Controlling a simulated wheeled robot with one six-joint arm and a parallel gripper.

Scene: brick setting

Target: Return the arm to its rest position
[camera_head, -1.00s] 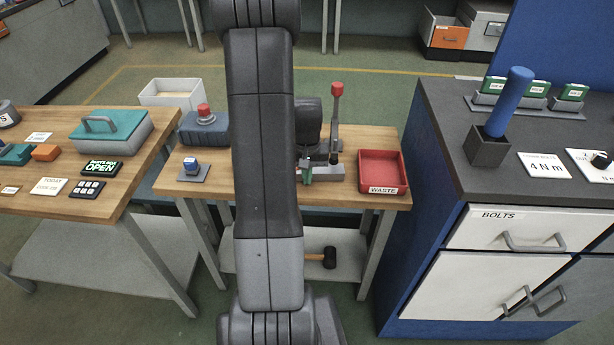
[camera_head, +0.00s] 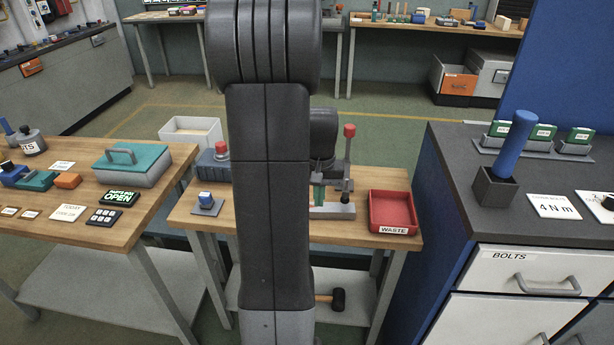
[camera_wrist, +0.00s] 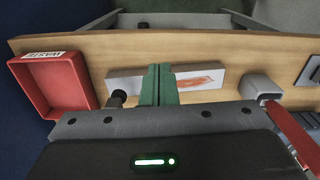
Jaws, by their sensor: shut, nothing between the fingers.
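My arm (camera_head: 268,190) stands upright across the middle of the head view and hides part of the centre bench. My gripper (camera_wrist: 161,70) shows in the wrist view as two green fingers pressed together with nothing between them. In the head view its green fingers (camera_head: 319,195) show just right of the arm link. They are over the centre bench, in front of a grey fixture base (camera_head: 334,211). In the wrist view the fingers overlap a pale plate (camera_wrist: 200,82) with a reddish mark; I cannot tell if they touch it.
A red waste tray (camera_head: 393,211) sits on the centre bench (camera_head: 358,236), right of the gripper. A red-knobbed lever (camera_head: 348,150) rises close beside the gripper. A blue-capped device (camera_head: 207,200) is left of my arm. The dark cabinet top (camera_head: 465,215) bounds the right.

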